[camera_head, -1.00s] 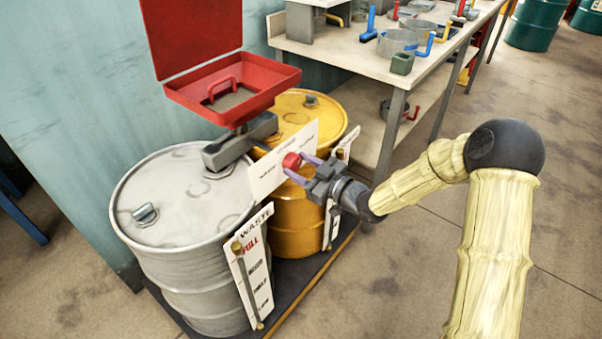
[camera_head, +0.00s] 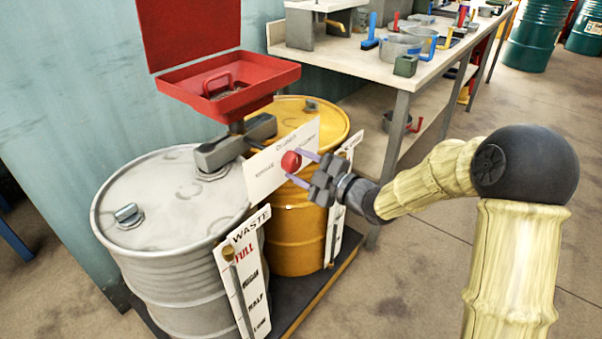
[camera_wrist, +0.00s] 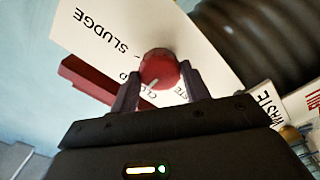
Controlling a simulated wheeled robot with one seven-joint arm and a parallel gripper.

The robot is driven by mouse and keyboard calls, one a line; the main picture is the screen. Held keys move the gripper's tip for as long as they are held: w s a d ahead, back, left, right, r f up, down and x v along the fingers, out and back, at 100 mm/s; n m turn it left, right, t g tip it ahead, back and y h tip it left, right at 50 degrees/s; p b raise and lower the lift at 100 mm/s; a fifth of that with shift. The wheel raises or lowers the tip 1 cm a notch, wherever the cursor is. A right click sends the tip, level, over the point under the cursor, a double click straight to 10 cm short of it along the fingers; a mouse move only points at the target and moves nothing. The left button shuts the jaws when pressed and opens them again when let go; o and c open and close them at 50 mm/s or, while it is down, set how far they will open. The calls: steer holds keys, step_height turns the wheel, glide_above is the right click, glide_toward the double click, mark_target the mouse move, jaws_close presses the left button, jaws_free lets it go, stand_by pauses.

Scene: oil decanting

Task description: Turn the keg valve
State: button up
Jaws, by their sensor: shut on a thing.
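The keg valve is a round red knob (camera_head: 291,162) on a white label plate (camera_head: 265,178) in front of the two drums. In the wrist view the knob (camera_wrist: 160,69) has a short pale mark on its face, low and left of its middle. The plate (camera_wrist: 205,40) there reads SLUDGE, with other words partly covered by the knob and fingers. My gripper (camera_head: 301,168) reaches in from the right with its two purple-grey fingers on either side of the knob. In the wrist view the fingers (camera_wrist: 160,88) are shut on the knob's sides.
A grey drum (camera_head: 170,225) with a WASTE gauge (camera_head: 243,275) stands left, a yellow drum (camera_head: 300,235) behind it. A red open-lidded funnel box (camera_head: 228,88) sits above. A workbench (camera_head: 400,75) with pots and tools stands behind.

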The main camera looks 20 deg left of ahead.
stand_by(0.4)
steer(key=o, duration=1)
steer(key=p+v, duration=0.3)
steer(key=v, duration=1.4)
steer(key=shift+s+d, duration=0.15)
steer(key=shift+d, duration=0.05)
